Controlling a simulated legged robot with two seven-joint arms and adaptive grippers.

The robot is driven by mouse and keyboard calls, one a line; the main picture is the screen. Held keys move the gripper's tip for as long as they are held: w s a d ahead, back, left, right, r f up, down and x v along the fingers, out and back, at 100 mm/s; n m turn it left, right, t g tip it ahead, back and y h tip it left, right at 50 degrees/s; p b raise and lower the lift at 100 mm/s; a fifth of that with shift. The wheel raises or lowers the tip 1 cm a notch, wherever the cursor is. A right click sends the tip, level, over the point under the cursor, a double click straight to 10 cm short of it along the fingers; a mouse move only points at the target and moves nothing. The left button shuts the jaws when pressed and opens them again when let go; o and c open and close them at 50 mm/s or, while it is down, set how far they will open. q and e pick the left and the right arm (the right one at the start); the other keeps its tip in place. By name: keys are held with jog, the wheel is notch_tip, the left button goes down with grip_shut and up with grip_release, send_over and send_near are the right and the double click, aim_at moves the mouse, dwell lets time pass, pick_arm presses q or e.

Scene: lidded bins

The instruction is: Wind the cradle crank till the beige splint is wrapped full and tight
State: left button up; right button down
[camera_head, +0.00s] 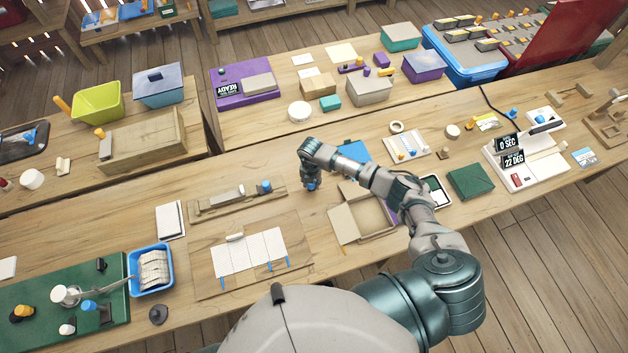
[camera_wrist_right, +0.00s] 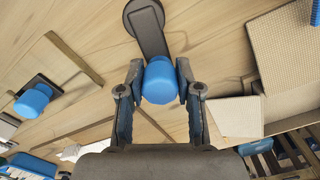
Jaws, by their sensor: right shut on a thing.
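My right gripper (camera_head: 311,184) reaches down to the bench in the head view, just right of a long wooden cradle-like board (camera_head: 215,208). In the right wrist view the right gripper (camera_wrist_right: 158,88) is shut on a blue knob (camera_wrist_right: 159,79). The knob sits at the end of a dark grey crank arm (camera_wrist_right: 147,30) with a rounded far end. In the head view the gripper mostly hides the crank. A small pale piece (camera_head: 242,190) and another blue knob (camera_head: 265,186) are on the board; I cannot tell whether the piece is the beige splint. My left gripper is not in view.
An open cardboard box (camera_head: 345,220) stands close right of the gripper, with a blue item (camera_head: 354,150) behind it. A board with white strips (camera_head: 247,255) lies in front left. A blue bin (camera_head: 150,270) stands further left. Bare bench (camera_head: 240,160) lies behind the cradle-like board.

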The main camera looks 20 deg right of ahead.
jog(key=shift+s+a+f+m, duration=0.2)
jog(key=shift+a+f+m, duration=0.1)
jog(key=shift+m, duration=0.3)
jog(key=c, duration=0.8)
grip_release()
jog(key=shift+w+r, duration=0.2)
jog(key=shift+w+r, duration=0.1)
jog(key=shift+r, duration=0.3)
notch_tip(320, 180, up, 11)
